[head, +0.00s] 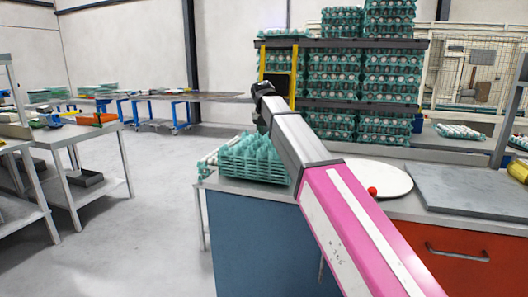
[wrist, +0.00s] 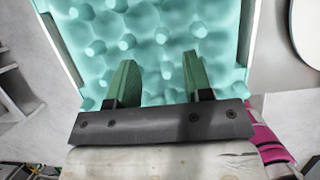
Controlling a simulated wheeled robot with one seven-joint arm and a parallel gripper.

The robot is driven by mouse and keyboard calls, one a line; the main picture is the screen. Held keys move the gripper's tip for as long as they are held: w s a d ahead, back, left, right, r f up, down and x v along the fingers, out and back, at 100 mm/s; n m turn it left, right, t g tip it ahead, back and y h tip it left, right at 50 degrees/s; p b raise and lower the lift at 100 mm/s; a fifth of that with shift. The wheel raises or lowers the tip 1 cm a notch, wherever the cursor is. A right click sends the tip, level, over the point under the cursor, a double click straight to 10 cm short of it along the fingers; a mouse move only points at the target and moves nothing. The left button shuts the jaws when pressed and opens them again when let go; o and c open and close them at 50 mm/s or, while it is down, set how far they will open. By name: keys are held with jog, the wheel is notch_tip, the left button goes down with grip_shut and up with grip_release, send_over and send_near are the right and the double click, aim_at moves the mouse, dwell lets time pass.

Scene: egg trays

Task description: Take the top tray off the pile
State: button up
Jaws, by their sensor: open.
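A pile of green egg trays (head: 252,158) sits on the counter, partly behind my arm in the head view. In the wrist view the top tray (wrist: 150,30) fills the upper middle as a teal surface with rounded bumps, and no eggs show on the part in view. My gripper (wrist: 157,68) has two green fingers spread apart over the near part of this tray, with nothing between them. Whether the fingertips touch the tray I cannot tell. In the head view the fingers are hidden.
The pile stands at the counter's left end, beside a white round board (head: 375,178) with a red ball (head: 372,191). A grey slab (head: 470,190) lies to the right. Tall shelves of egg-filled trays (head: 362,75) stand behind. Open floor (head: 160,200) lies to the left.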

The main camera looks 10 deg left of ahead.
aim_at(269, 142)
jog(key=shift+x, duration=2.65)
grip_shut()
